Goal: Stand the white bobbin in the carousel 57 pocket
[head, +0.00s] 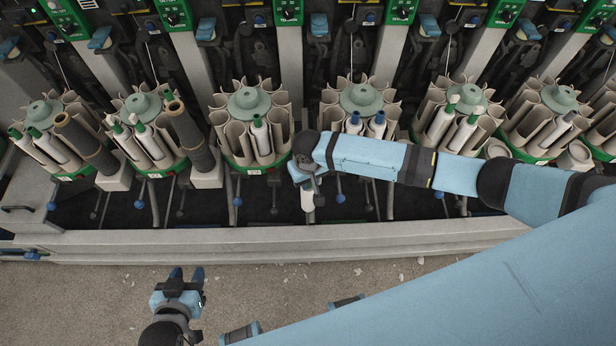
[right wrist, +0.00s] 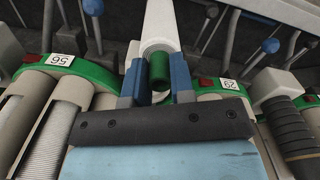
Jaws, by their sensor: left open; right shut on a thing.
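My right gripper (head: 306,172) is shut on a white bobbin (head: 308,197), which hangs below it in front of the carousel row. In the right wrist view the white bobbin (right wrist: 160,25) runs up and away between the blue fingers of the gripper (right wrist: 155,87), its green end towards me. A left carousel (head: 248,104) and a middle carousel (head: 360,98) flank the gripper; the bobbin is outside their pockets. A label (right wrist: 62,59) looks like 56; a second label (right wrist: 230,85) is hard to read, so I cannot tell which carousel is 57. My left gripper (head: 186,276) is open and empty over the floor.
Several more carousels with bobbins line the machine. Dark tubes (head: 192,138) stand between carousels at the left. Blue-ball levers (head: 340,199) project along the front, and more levers (right wrist: 270,45) show near the bobbin.

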